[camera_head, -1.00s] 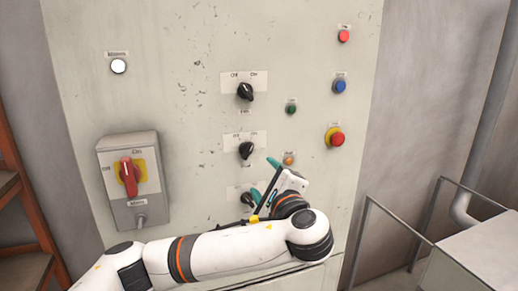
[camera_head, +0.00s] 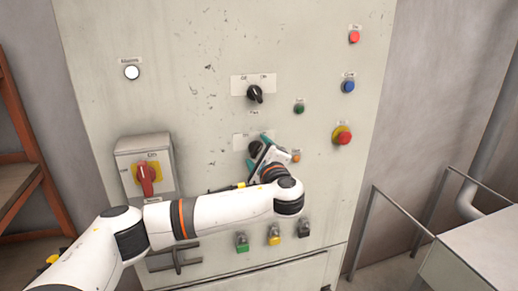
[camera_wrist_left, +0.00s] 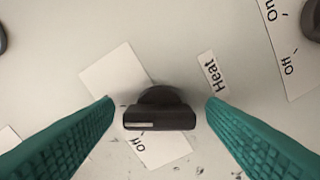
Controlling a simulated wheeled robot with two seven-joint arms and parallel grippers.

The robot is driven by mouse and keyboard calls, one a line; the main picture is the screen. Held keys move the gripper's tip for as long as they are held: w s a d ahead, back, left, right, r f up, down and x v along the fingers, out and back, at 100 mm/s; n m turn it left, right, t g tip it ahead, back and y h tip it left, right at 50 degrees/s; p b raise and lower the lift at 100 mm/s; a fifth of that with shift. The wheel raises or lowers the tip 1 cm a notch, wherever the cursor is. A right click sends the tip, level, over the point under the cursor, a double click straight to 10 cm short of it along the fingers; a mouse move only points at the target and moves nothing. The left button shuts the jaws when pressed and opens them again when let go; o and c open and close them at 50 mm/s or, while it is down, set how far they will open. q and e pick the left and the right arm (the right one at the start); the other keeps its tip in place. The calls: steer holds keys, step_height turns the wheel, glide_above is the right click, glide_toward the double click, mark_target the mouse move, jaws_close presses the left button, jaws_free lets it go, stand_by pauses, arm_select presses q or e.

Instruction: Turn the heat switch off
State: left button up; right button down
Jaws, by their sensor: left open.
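The heat switch is a black rotary knob (camera_head: 254,147) in the middle of a column on the grey panel, partly covered by my gripper in the head view. In the left wrist view the black knob (camera_wrist_left: 160,112) sits on a white plate with "Off" readable below it and a "Heat" label (camera_wrist_left: 211,75) to its right. A pale mark shows on the knob's left end; I cannot tell its setting for sure. My left gripper (camera_head: 262,147) is open at the knob. Its teal fingers (camera_wrist_left: 160,106) are on either side of it, with a gap each side. My right gripper is not in view.
Another black knob (camera_head: 255,93) is above. An orange button (camera_head: 296,156) is close beside my gripper. A railing (camera_head: 408,224) stands lower right.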

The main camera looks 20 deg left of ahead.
arm_select(q)
steer(key=c, duration=1)
steer(key=n+b, duration=0.3)
steer(key=b, duration=0.1)
steer(key=n+b, duration=0.3)
steer(key=b, duration=0.2)
steer(key=n+b, duration=0.3)
steer(key=b, duration=0.2)
steer(key=shift+f, duration=0.3)
steer(key=shift+r+n+b, duration=0.2)
steer(key=shift+n+b, duration=1.25)
steer(key=shift+n, duration=0.05)
steer(key=o, duration=1)
steer(key=shift+r, duration=0.15)
